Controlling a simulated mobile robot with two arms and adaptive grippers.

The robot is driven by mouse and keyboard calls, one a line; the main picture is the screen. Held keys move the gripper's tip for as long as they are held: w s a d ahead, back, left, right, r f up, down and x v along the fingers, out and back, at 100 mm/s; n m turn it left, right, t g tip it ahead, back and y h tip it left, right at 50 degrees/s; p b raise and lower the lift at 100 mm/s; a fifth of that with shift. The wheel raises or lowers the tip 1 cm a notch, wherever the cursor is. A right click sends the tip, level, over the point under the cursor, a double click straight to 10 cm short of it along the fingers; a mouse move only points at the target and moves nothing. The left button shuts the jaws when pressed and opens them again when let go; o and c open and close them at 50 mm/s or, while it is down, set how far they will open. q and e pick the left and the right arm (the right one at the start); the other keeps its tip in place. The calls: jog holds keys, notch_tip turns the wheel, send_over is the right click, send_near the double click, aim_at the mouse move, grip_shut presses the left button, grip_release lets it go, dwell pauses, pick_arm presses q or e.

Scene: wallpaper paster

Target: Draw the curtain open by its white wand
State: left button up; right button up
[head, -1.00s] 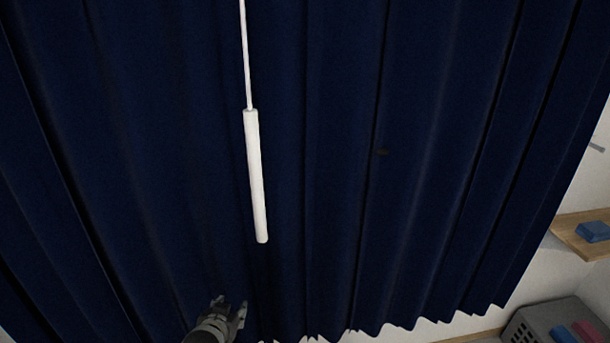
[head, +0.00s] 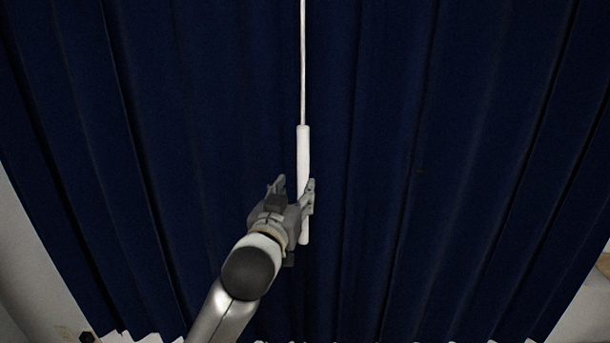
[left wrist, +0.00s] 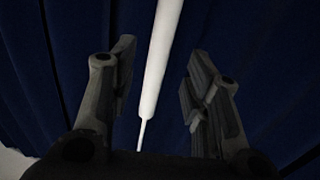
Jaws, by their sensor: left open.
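The white wand (head: 303,150) hangs upright on a thin white cord in front of the dark blue curtain (head: 400,120), which is drawn across in folds. My left gripper (head: 295,183) is raised to the lower half of the wand, and one finger covers part of it in the head view. In the left wrist view the wand (left wrist: 160,60) shows between the two spread fingers of the left gripper (left wrist: 160,85), with a gap on both sides. It lies closer to the left finger in that picture. The right gripper is not in view.
The curtain fills most of the head view. Pale wall (head: 35,265) shows at the lower left, and more wall (head: 585,305) at the lower right.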

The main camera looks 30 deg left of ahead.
aim_at(302, 180)
pick_arm(q)
jog(key=p+x, duration=0.1)
jog(key=x, duration=0.6)
jog(key=shift+w, duration=0.15)
jog(key=shift+c, duration=0.4)
grip_shut()
